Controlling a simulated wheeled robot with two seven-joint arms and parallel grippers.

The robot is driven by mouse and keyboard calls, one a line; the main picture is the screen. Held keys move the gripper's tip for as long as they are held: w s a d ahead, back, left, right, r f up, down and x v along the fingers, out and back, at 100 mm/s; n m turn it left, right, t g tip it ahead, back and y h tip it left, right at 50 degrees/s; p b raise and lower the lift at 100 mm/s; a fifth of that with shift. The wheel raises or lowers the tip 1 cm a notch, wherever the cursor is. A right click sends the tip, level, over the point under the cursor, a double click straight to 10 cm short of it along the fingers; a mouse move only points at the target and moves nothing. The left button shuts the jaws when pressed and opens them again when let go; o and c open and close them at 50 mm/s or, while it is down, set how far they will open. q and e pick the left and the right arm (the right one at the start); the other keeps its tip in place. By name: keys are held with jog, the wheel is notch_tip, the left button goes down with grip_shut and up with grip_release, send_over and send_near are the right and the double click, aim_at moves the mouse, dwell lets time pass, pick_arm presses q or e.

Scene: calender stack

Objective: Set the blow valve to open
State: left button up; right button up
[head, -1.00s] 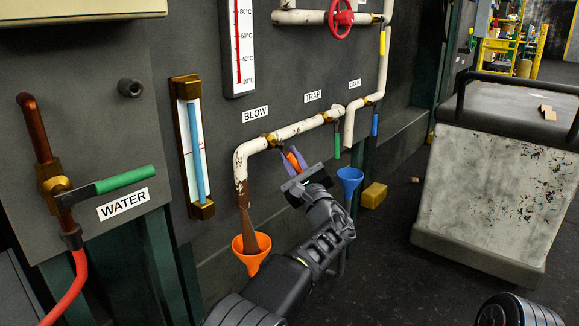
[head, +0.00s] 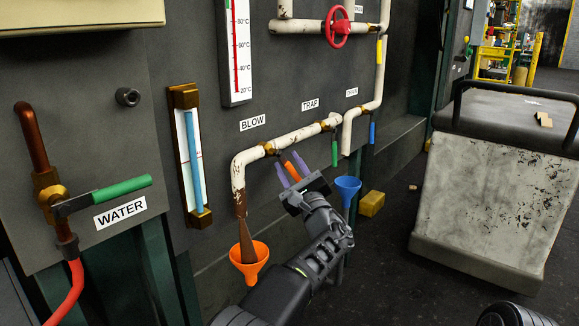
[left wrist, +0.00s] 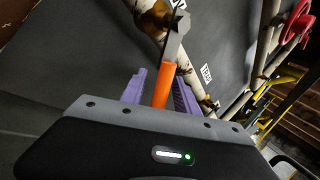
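The blow valve sits on the white pipe under the BLOW label (head: 252,122). Its lever has an orange grip (head: 290,170) that hangs down and slants right in the head view. My left gripper (head: 289,160) is at the grip, with one purple finger on each side. The left wrist view shows the orange grip (left wrist: 162,85) between the two fingers (left wrist: 160,92), with a visible gap on the left finger's side. The gripper looks open around the grip. The valve body (left wrist: 155,20) shows at the top of that view. My right gripper is out of view.
The orange funnel (head: 249,262) stands under the pipe's brown end, left of my arm. A blue funnel (head: 347,188) and yellow block (head: 371,204) are to the right. Green (head: 334,153) and blue (head: 372,132) valve handles hang nearby. A worn grey cabinet (head: 490,205) stands at the right.

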aim_at(295, 175)
pick_arm(q)
jog(key=p+v, duration=0.1)
jog(key=v, duration=0.6)
jog(key=shift+r, duration=0.1)
jog(key=shift+s+d+f, duration=0.1)
jog(key=shift+s+f, duration=0.1)
jog(key=shift+s, duration=0.2)
jog(key=shift+c, duration=0.4)
